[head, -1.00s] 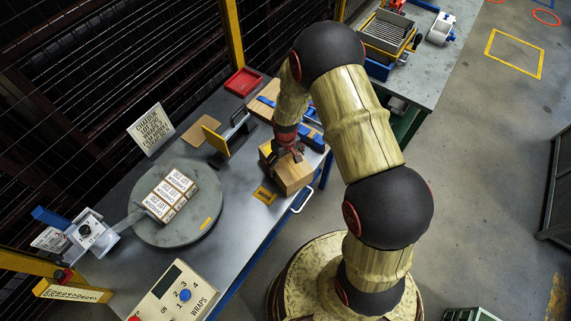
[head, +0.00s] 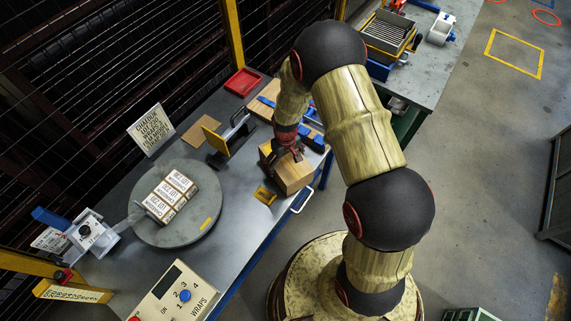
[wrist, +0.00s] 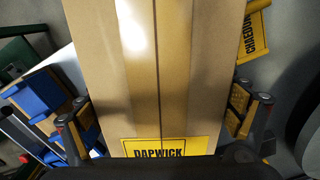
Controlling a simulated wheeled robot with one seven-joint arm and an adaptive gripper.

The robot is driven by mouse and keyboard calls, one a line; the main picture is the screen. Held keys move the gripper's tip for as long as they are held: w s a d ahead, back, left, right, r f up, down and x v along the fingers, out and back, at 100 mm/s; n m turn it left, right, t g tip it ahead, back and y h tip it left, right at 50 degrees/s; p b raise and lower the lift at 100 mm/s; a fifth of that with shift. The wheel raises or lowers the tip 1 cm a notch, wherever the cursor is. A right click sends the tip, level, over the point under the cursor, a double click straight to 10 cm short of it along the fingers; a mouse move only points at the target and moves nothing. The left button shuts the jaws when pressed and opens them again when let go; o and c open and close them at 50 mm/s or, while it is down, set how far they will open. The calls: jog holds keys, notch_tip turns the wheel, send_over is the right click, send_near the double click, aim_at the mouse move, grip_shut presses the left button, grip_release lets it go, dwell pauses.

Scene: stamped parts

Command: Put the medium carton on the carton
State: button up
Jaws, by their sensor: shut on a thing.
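My gripper (head: 288,150) is shut on a brown cardboard carton (head: 294,176) near the table's front edge. In the wrist view the held carton (wrist: 165,60) fills the middle, with a tape seam and a yellow DAPWICK label, and my gripper's fingers (wrist: 163,118) press on its two sides. Whether it rests on the table or hangs just above it, I cannot tell. Several small cartons with white printed labels (head: 170,195) are grouped on a round grey turntable (head: 205,225) to the left. Another brown carton-like piece (head: 262,104) lies behind my gripper, partly hidden by it and blue parts.
A yellow label plate (head: 265,195) lies left of the held carton. A black-and-yellow upright stand (head: 222,143), a red tray (head: 243,82) and a white sign (head: 150,129) stand behind. A control box (head: 178,292) marked WRAPS is at the front left.

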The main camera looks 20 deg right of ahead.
jog(key=r, duration=0.2)
jog(key=shift+w+r, duration=0.2)
jog(key=shift+r, duration=0.2)
jog(key=s+r+p, duration=0.1)
jog(key=s+r, duration=0.1)
jog(key=r, duration=0.1)
jog(key=s+r, duration=0.3)
jog(key=shift+s+d+r+p, duration=0.2)
jog(key=shift+r+p, duration=0.05)
jog(key=shift+p, duration=0.15)
jog(key=s+r, duration=0.3)
jog(key=s, duration=0.4)
jog(key=m, duration=0.2)
send_near(291, 169)
jog(key=shift+s+d+f+b, duration=0.1)
jog(key=shift+d+b, duration=0.2)
jog(key=shift+d, duration=0.05)
jog(key=shift+m, duration=0.3)
jog(key=w+b, duration=0.1)
jog(key=w, duration=0.1)
jog(key=w+f+b, duration=0.1)
jog(key=w, duration=0.2)
jog(key=w+f+b, duration=0.1)
jog(key=w, duration=0.2)
jog(key=shift+w+a, duration=0.2)
jog(key=shift+a, duration=0.15)
jog(key=shift+a+f+b, duration=0.15)
jog(key=shift+f+b, duration=0.25)
jog(key=shift+f, duration=0.5)
jog(key=shift+r, duration=0.1)
